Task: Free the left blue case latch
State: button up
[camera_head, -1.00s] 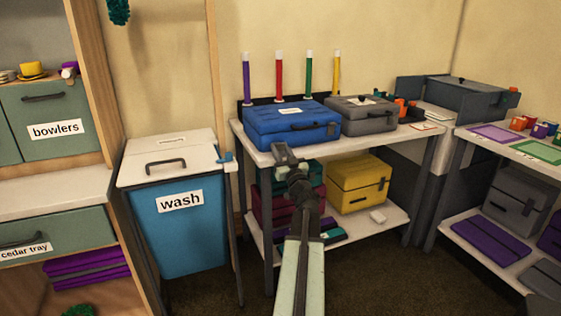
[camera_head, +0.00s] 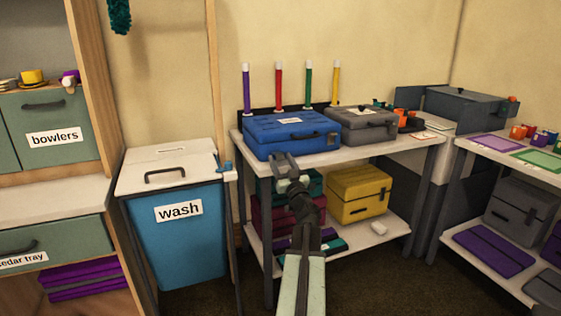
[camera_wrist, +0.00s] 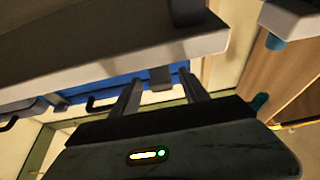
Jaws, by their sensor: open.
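The blue case (camera_head: 292,133) sits shut on the top of the bench, with a dark handle on its front. In the wrist view its blue front (camera_wrist: 120,80) shows just past the pale bench edge. My gripper (camera_head: 284,157) is open and empty in front of the case's lower left front, by the bench edge. In the wrist view the two fingers of my gripper (camera_wrist: 160,88) are apart, and a small grey block, likely the left latch (camera_wrist: 160,78), shows between them. Contact cannot be told. The gripper hides the latch in the head view.
A grey case (camera_head: 360,125) stands right of the blue one. Several coloured tubes stand behind. The bench top edge (camera_head: 330,158) runs close to my gripper. A yellow case (camera_head: 358,194) sits on the lower shelf. A wash bin (camera_head: 178,235) stands at left.

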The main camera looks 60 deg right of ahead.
jog(key=b+v, duration=0.2)
jog(key=v, duration=0.4)
jog(key=shift+s+a+f, duration=0.15)
jog(key=shift+s+a, duration=0.05)
jog(key=shift+s, duration=0.1)
